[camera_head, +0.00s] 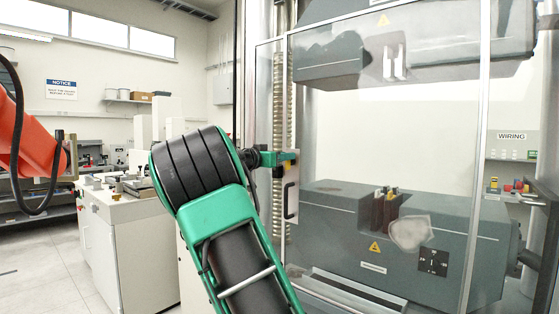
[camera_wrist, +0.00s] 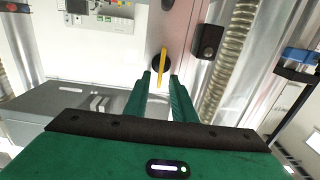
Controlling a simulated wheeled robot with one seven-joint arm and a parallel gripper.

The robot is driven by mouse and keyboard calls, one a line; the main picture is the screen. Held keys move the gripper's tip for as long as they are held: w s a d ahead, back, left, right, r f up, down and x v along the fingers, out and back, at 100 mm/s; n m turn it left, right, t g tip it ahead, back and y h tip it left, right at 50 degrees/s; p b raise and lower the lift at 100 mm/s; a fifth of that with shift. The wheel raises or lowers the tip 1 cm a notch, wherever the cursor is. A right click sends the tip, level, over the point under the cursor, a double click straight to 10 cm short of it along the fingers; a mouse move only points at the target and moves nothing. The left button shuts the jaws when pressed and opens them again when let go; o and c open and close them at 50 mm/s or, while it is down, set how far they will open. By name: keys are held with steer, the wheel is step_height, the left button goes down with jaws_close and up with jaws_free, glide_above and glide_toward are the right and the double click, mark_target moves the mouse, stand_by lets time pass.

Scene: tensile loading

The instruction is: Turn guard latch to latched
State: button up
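The guard latch is a narrow yellow bar (camera_wrist: 162,66) on a round black base, set on a pinkish-grey strip of the guard frame. In the wrist view the bar stands upright in the picture, roughly in line with my fingers. My gripper (camera_wrist: 160,76) is open, with one green finger to each side of the bar's lower end. A gap shows on both sides. I cannot tell whether the tips reach around the bar or stop short of it. In the head view my gripper (camera_head: 292,157) is at the left edge of the clear guard (camera_head: 340,150), where the latch is mostly hidden.
A guard handle (camera_head: 290,200) sits just below my gripper. Behind the guard are the grey upper crosshead (camera_head: 330,62) and lower block (camera_head: 330,232). A ribbed column (camera_head: 280,110) stands close by. An orange arm (camera_head: 30,145) is at the far left.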

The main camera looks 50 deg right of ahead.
jaws_close()
steer(key=shift+w, duration=0.1)
steer(key=shift+w+a+f+n, duration=0.1)
steer(key=shift+w+f+n, duration=0.3)
steer(key=shift+n, duration=2.6)
steer(key=shift+w+a+f+n, duration=0.1)
steer(key=shift+w+f+n, duration=0.3)
steer(key=shift+n, duration=2.6)
steer(key=shift+w+a+f+n, duration=0.1)
steer(key=shift+w+f+n, duration=0.3)
steer(key=shift+n, duration=2.6)
